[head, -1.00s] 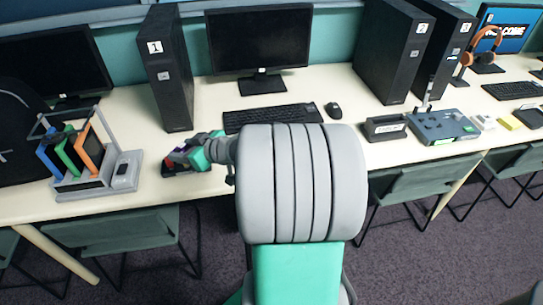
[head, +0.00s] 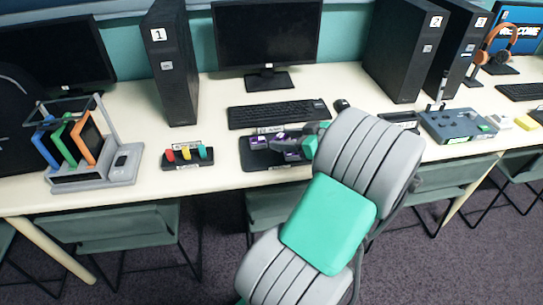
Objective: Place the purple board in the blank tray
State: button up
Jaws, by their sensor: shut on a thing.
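My gripper (head: 300,147) is at the right side of a dark tray (head: 247,162) in the middle of the table, in front of the keyboard. It is shut on the purple board (head: 258,143), which shows as purple and pale patches over the tray. My fingers cover part of the board, and I cannot tell whether it touches the tray. A pale label (head: 270,130) stands at the tray's back edge; its writing is too small to read.
A small holder (head: 188,163) with red, yellow and teal pieces stands left of the tray. A rack (head: 92,178) with blue, green and orange panels is farther left. The keyboard (head: 278,114) and mouse (head: 341,104) lie behind. A grey-blue box (head: 455,127) stands right.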

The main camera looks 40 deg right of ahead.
send_over(271, 160)
jog(key=f, duration=0.5)
jog(key=shift+s+f+b, duration=0.3)
jog(key=shift+s, duration=0.05)
jog(key=shift+w+f, duration=0.2)
jog(key=shift+f, duration=0.75)
jog(key=shift+w+f, duration=0.15)
jog(key=shift+f, duration=0.8)
jog(key=shift+f+b, duration=0.2)
jog(key=shift+b, duration=0.25)
jog(key=o, duration=1.3)
jog(key=shift+r, duration=0.1)
jog(key=shift+o, duration=0.2)
